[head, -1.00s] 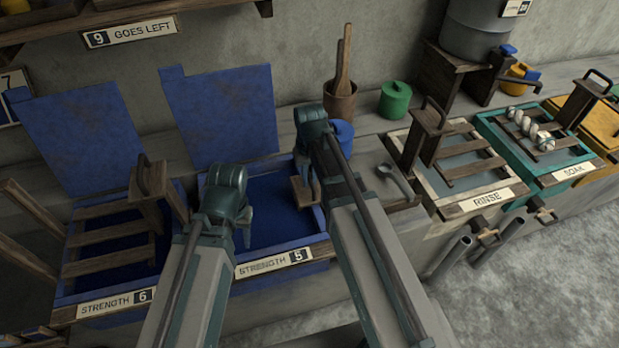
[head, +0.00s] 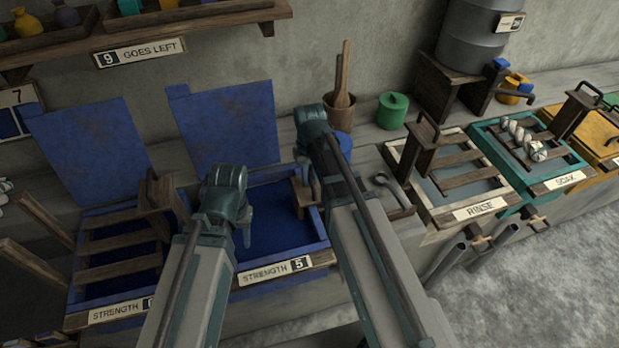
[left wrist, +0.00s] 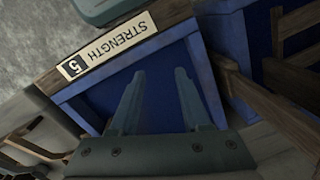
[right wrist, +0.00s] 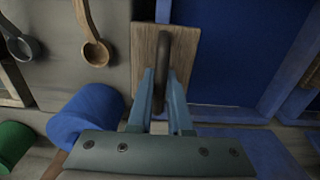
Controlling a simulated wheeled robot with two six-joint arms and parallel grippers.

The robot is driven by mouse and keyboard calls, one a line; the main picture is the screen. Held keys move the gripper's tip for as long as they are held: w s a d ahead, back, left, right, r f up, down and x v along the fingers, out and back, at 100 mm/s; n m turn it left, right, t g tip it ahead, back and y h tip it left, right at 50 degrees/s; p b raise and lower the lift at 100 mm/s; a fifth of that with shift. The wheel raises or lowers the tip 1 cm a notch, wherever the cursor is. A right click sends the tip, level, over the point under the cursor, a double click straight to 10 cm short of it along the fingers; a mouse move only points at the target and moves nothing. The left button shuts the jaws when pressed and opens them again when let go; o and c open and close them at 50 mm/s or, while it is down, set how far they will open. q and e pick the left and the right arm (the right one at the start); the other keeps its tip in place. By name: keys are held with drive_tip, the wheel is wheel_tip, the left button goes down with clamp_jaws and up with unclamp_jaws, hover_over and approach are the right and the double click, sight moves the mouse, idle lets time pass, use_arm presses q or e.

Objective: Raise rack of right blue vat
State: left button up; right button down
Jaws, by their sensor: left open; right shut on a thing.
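The right blue vat (head: 325,248), labelled STRENGTH 5, has its blue lid standing open behind it and dark blue liquid inside. At its right side a wooden upright of the rack (head: 304,203) shows; the rest of the rack is not visible. My right gripper (head: 308,178) is shut on the rack's dark handle, which shows between the fingers in the right wrist view (right wrist: 163,65), in front of the wooden board. My left gripper (head: 246,232) is open and empty over the left part of the vat; its spread fingers show in the left wrist view (left wrist: 157,95).
The STRENGTH 6 vat (head: 75,298) with its slatted wooden rack stands to the left. A ladle (head: 390,190), a blue pot (head: 345,145) and a green pot (head: 392,110) lie near my right arm. The RINSE vat (head: 440,205) is further right.

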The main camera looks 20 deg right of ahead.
wheel_tip(320, 180, up, 13)
drive_tip(key=p, duration=1.2)
drive_tip(key=shift+r, duration=0.1)
unclamp_jaws()
wheel_tip(320, 180, up, 7)
drive_tip(key=p, duration=0.7)
